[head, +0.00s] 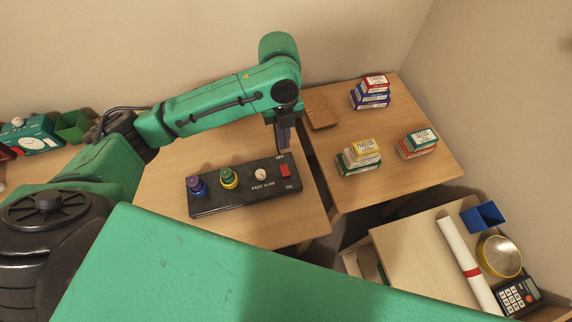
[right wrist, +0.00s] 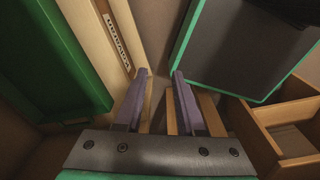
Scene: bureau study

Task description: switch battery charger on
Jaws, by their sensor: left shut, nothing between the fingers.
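The battery charger (head: 245,188) is a black box on the wooden desk in the head view. It carries a blue-purple post, a green and yellow post, a pale dial marked fast and slow, and a red switch (head: 285,171) at its right end, between the labels OFF and ON. My left gripper (head: 285,148) points down just behind the switch, by the OFF label, shut and empty. I cannot tell whether it touches the charger. My right gripper (right wrist: 162,74) has its fingers apart and empty in the right wrist view, away from the charger.
Several stacks of small boxes (head: 359,158) and a brown pad (head: 320,111) lie on the desk section to the right. A lower surface holds a rolled paper (head: 465,262), a yellow-rimmed bowl (head: 500,256) and a calculator (head: 518,296). An open wooden drawer (right wrist: 285,130) shows in the right wrist view.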

